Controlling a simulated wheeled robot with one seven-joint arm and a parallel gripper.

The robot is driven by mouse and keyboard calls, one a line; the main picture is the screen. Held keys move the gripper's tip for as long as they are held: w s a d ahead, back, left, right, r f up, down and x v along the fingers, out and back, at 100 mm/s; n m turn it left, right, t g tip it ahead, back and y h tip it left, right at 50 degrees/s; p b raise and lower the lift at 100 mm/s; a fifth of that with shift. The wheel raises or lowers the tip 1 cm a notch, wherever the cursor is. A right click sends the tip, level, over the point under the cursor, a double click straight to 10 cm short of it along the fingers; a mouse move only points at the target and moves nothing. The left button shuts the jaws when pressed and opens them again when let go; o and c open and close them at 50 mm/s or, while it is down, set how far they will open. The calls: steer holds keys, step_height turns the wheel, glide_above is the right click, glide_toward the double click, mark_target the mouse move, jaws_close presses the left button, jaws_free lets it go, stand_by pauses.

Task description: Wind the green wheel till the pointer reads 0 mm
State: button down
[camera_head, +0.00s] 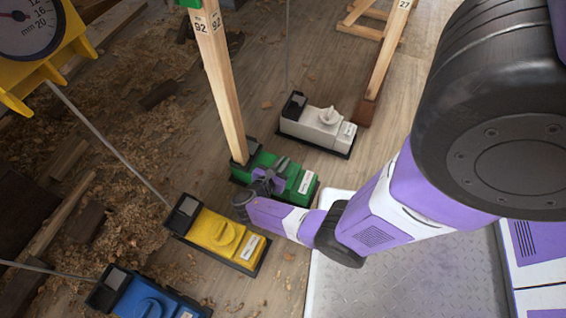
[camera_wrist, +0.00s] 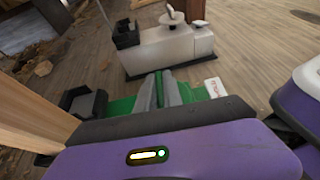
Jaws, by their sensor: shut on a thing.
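The green unit (camera_head: 306,183) stands on the floor at the foot of a wooden post. My gripper (camera_head: 268,181) reaches down onto its top and is shut on the green wheel (camera_head: 283,163). In the wrist view my grey fingers (camera_wrist: 160,92) stand on either side of a thin green upright part of the wheel. The fingers and wrist hide most of the wheel. A white dial (camera_head: 30,27) marked in mm shows at the top left, cut off by the picture edge. Its frame is yellow. I cannot tell which dial belongs to the green wheel.
A yellow unit (camera_head: 213,232) and a blue unit (camera_head: 148,299) stand to the lower left. A white unit (camera_head: 318,127) stands behind. The wooden post (camera_head: 222,80) rises close beside my gripper. Wood shavings (camera_head: 150,145) litter the floor at left.

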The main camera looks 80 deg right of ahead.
steer(key=m+g+y+b, duration=0.1)
steer(key=m, duration=0.1)
steer(key=m+g+b, duration=0.1)
steer(key=g, duration=0.1)
steer(key=shift+w+f+m+g+y, duration=0.15)
steer(key=shift+m+g+y, duration=0.15)
steer(key=shift+m+y, duration=0.1)
steer(key=shift+m+g+y+b, duration=1.25)
steer(key=shift+m+g+y, duration=0.15)
steer(key=shift+m+g, duration=0.1)
steer(key=shift+m, duration=0.3)
steer(key=c, duration=1.5)
jaws_free()
steer(key=shift+p+v, duration=0.5)
steer(key=shift+v, duration=3.35)
